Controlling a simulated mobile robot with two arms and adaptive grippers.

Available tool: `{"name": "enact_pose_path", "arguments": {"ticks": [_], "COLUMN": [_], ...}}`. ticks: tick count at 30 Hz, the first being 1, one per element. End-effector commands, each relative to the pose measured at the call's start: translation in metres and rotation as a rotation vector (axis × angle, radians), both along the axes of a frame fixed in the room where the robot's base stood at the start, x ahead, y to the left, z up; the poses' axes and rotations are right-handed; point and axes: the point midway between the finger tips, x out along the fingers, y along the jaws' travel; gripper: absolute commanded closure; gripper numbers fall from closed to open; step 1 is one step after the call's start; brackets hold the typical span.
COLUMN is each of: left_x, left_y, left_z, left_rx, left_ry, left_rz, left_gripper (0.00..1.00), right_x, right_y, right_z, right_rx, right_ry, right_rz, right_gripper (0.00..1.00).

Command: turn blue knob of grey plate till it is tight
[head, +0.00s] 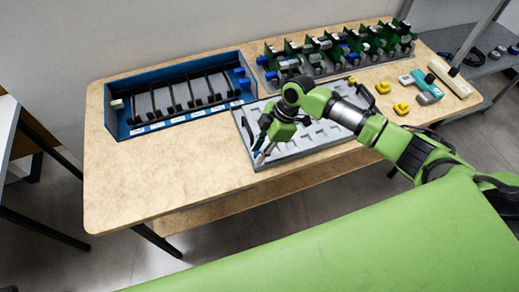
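A light grey plate (322,140) with raised shapes lies at the front middle of the table. My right gripper (262,155) points down over its left front part. A small blue spot, possibly the blue knob, shows beside the fingertips; the gripper partly hides it, and I cannot tell whether they touch. The gap between the fingers is too small to make out. My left gripper is not in view.
A blue frame (116,131) with black bars stands at the left. A rack of green boards (330,52) with blue and grey parts stands at the back. Yellow pieces (401,108) and a teal-and-white tool (427,87) lie at the right. The table's left front (160,185) is clear.

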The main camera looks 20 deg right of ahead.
Motion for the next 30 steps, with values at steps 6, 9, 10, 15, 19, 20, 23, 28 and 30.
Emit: {"name": "enact_pose_path", "arguments": {"ticks": [6, 9, 10, 15, 19, 20, 23, 28, 30], "left_x": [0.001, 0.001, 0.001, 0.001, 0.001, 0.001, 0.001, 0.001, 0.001], "left_y": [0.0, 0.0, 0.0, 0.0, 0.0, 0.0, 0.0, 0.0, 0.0], "left_z": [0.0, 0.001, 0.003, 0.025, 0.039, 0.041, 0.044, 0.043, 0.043], "left_rx": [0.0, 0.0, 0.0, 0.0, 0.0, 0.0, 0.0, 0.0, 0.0], "left_ry": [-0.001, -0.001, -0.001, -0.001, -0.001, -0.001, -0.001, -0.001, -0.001], "left_rz": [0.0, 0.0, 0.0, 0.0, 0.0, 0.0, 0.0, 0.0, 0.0], "left_gripper": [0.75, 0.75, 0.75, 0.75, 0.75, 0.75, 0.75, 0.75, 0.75], "right_x": [0.0, 0.0, 0.0, -0.002, -0.002, -0.003, -0.002, -0.001, -0.001], "right_y": [0.0, 0.0, 0.0, 0.0, 0.001, 0.001, 0.001, 0.001, 0.001], "right_z": [0.0, 0.001, 0.002, 0.007, 0.006, 0.005, 0.004, 0.001, 0.001], "right_rx": [0.0, 0.0, 0.0, 0.001, 0.001, 0.001, 0.002, 0.002, 0.002], "right_ry": [0.0, 0.001, 0.001, 0.003, 0.001, 0.002, 0.001, -0.001, -0.001], "right_rz": [0.0, -0.004, -0.01, -0.114, -0.21, -0.228, -0.269, -0.283, -0.283], "right_gripper": [1.0, 1.0, 1.0, 1.0, 1.0, 1.0, 1.0, 1.0, 1.0]}}
